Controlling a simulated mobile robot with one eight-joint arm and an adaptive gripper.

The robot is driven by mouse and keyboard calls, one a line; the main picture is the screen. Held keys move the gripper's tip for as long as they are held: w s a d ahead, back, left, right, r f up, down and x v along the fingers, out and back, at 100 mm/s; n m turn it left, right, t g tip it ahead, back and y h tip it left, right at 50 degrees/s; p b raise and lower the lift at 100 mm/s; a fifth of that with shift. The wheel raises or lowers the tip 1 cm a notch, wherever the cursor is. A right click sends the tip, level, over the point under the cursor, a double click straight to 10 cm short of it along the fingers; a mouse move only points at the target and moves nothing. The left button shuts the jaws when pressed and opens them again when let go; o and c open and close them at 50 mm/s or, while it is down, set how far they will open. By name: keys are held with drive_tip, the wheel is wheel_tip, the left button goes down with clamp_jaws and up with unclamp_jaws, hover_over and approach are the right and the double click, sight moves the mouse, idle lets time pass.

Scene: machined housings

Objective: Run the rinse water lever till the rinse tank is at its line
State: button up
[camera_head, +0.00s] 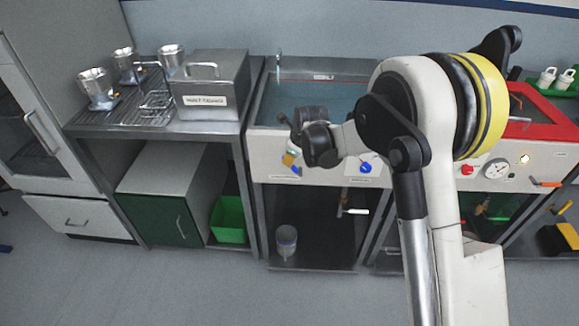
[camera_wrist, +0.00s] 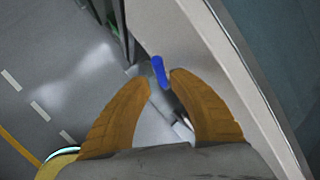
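The rinse tank (camera_head: 262,112) stands in the middle of the counter row, with blue-tinted water showing inside. A blue lever handle (camera_head: 296,171) sits at the left of the tank's front panel. My gripper (camera_head: 290,160) is down at that panel, its orange fingers right by the handle. In the wrist view the blue handle (camera_wrist: 159,72) lies between the two fingertips of my gripper (camera_wrist: 161,78). The fingers are apart, with the right tip very close to the handle and a small gap on the left.
A blue knob (camera_head: 366,168) is further right on the panel, and a white-handled lever (camera_head: 355,211) is below it. A lidded metal box (camera_head: 212,85) and metal housings (camera_head: 97,88) stand on the left bench. A red-rimmed tank (camera_head: 545,128) is at right.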

drive_tip(key=b+x, duration=0.1)
drive_tip(key=x, duration=0.4)
drive_tip(key=shift+w+f+b, duration=0.15)
drive_tip(key=shift+f+b, duration=0.2)
clamp_jaws()
